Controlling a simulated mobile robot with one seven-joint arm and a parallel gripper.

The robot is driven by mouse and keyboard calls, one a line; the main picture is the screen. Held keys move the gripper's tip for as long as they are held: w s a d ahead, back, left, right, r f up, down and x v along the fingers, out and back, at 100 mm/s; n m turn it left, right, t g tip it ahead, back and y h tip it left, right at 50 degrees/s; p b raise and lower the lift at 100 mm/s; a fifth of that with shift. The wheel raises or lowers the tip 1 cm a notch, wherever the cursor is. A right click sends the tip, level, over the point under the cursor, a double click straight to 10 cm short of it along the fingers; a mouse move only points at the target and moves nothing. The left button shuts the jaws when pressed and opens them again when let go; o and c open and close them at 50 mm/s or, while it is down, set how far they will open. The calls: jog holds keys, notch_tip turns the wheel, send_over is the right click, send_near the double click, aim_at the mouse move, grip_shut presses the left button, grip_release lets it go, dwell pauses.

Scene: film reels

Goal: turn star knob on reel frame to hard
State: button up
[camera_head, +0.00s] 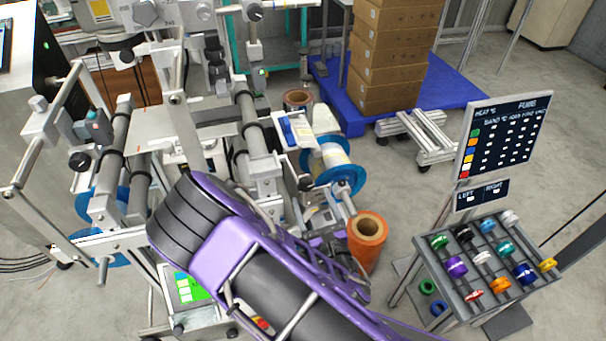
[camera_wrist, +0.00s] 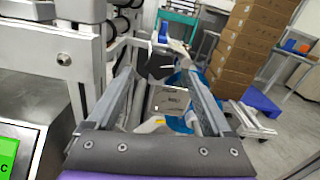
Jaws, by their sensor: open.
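A dark knob-like part (camera_wrist: 160,66), which looks like the star knob, shows in the wrist view between and beyond the fingertips. Its exact shape and pointer setting are too small to read. A pale label plate (camera_wrist: 170,101) sits below it on the reel frame (camera_wrist: 96,60), with a small yellow mark near its foot. My gripper (camera_wrist: 157,78) is open, its two long fingers reaching forward either side of the knob's line. I see no clear contact. In the head view my purple arm hides most of the gripper and the knob's surroundings.
A blue reel (camera_head: 333,165) and an orange roll (camera_head: 367,242) stand right of the frame. Stacked boxes (camera_head: 394,50) rest on a blue pallet (camera_head: 440,85) behind. A rack of coloured rings (camera_head: 425,270) and a sign board (camera_head: 503,137) stand at right. Floor between is open.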

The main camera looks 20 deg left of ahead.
jog(key=x, duration=0.9)
jog(key=shift+w, duration=0.15)
jog(key=c, duration=1.3)
grip_shut()
